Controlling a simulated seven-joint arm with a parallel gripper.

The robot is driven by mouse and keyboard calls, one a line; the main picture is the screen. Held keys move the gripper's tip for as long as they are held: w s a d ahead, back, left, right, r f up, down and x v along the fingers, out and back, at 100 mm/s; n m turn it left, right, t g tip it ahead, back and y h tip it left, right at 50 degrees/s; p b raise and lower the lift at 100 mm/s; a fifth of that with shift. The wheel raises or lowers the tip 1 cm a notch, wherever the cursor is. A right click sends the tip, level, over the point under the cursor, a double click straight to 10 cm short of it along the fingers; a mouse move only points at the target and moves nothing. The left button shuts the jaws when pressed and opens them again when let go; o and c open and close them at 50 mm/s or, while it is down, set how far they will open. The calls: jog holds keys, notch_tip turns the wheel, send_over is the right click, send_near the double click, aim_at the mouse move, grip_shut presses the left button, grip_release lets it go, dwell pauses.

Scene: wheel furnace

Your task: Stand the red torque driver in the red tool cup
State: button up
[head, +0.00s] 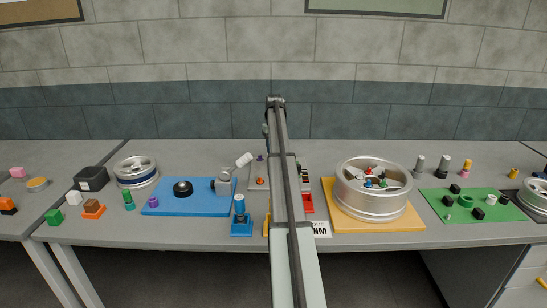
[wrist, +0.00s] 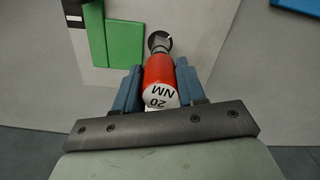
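The red torque driver (wrist: 160,76) shows in the wrist view, with its pale end cap marked "20 NM" toward the camera. My gripper (wrist: 157,82) has its two blue-grey fingers against either side of the red handle. The driver's grey metal end (wrist: 158,42) points away from the camera, over a grey surface. I cannot tell whether it touches anything. In the head view my arm hides the gripper and driver. A red piece (head: 308,203) shows just right of my arm, partly hidden; I cannot tell whether it is the red tool cup.
A blue cup (head: 241,228) holding a blue-and-white tool stands left of my arm, near a blue mat (head: 165,208). A silver wheel (head: 371,205) sits on a yellow mat (head: 345,226) to the right. A green piece (wrist: 122,42) shows at upper left in the wrist view.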

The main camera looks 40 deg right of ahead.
grip_shut()
jog(key=shift+r, duration=0.1)
jog(key=shift+r, duration=2.4)
